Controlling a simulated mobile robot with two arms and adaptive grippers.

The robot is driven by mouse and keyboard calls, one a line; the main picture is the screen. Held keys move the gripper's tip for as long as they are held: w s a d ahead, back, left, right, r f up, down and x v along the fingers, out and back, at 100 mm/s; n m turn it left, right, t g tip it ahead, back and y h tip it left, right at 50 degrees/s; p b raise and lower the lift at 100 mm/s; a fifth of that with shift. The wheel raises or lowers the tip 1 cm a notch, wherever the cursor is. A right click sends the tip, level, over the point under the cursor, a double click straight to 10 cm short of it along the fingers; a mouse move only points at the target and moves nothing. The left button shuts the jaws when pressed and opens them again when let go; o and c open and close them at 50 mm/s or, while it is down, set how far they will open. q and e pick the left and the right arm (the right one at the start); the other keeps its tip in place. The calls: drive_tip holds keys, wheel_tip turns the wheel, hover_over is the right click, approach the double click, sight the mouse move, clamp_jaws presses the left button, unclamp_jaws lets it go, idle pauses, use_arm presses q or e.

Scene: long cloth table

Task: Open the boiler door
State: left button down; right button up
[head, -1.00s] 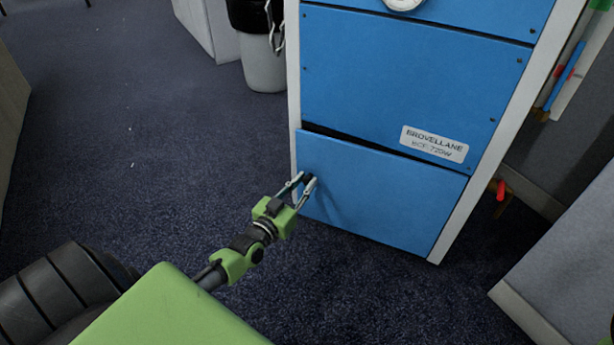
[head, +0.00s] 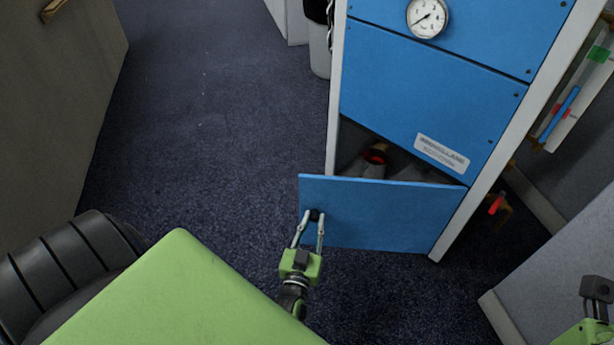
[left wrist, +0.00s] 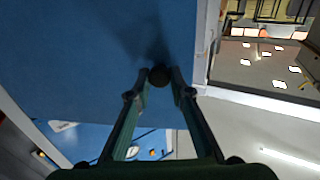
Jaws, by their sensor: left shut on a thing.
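The blue boiler door (head: 385,217) is the lowest panel of the blue and white boiler (head: 430,95). It stands partly open, its left side swung out from the frame, with a dark gap above and behind it. My left gripper (head: 315,218) is shut on the small dark door knob (head: 316,213) near the door's left edge. The left wrist view shows the knob (left wrist: 159,76) between the fingertips, against the blue door (left wrist: 90,60). My right gripper (head: 598,298) shows only in part at the lower right edge of the head view; its fingers cannot be judged.
Inside the opening is a red and dark fitting (head: 376,154) on a pale pipe. A gauge (head: 427,17) sits higher on the boiler. A grey panel (head: 560,270) stands at the right, a bin (head: 320,45) behind. The carpet (head: 200,130) to the left is clear.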

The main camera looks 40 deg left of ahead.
use_arm(q)
drive_tip(key=shift+s+d+y, duration=0.3)
drive_tip(key=shift+s+d, duration=0.05)
drive_tip(key=shift+s, duration=0.1)
drive_tip(key=c, duration=1.8)
unclamp_jaws()
drive_tip(key=shift+c, duration=0.2)
drive_tip(key=shift+a, duration=0.1)
